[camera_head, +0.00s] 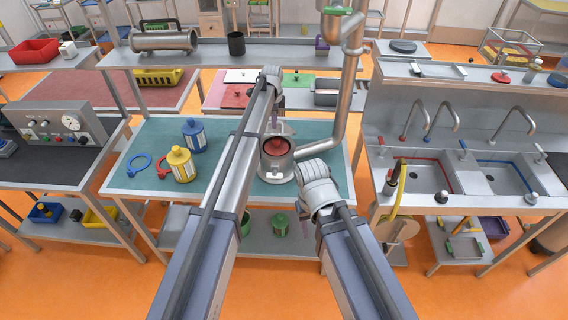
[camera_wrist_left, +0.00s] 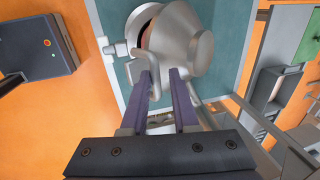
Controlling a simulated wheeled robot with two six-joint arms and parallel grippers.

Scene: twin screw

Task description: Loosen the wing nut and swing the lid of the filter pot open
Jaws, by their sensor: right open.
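The grey metal filter pot (camera_head: 277,174) stands on the teal bench, with a round dark-red area (camera_head: 279,147) showing at its top. A pale grey rounded part, perhaps the lid (camera_head: 283,128), shows behind it. My left gripper (camera_head: 274,120) points down there. In the left wrist view the pot (camera_wrist_left: 196,48) lies just beyond the left fingertips (camera_wrist_left: 163,74), which are apart; a grey bent part sits close beside one finger. I cannot tell whether they touch it. My right gripper (camera_head: 303,229) is open at the bench's front edge, right of the pot. I cannot make out the wing nut.
A thick grey pipe (camera_head: 347,100) rises behind and right of the pot. A yellow bottle (camera_head: 180,165), a blue bottle (camera_head: 194,135) and a blue ring tool (camera_head: 138,165) are on the bench's left part. A sink unit (camera_head: 425,178) stands at right.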

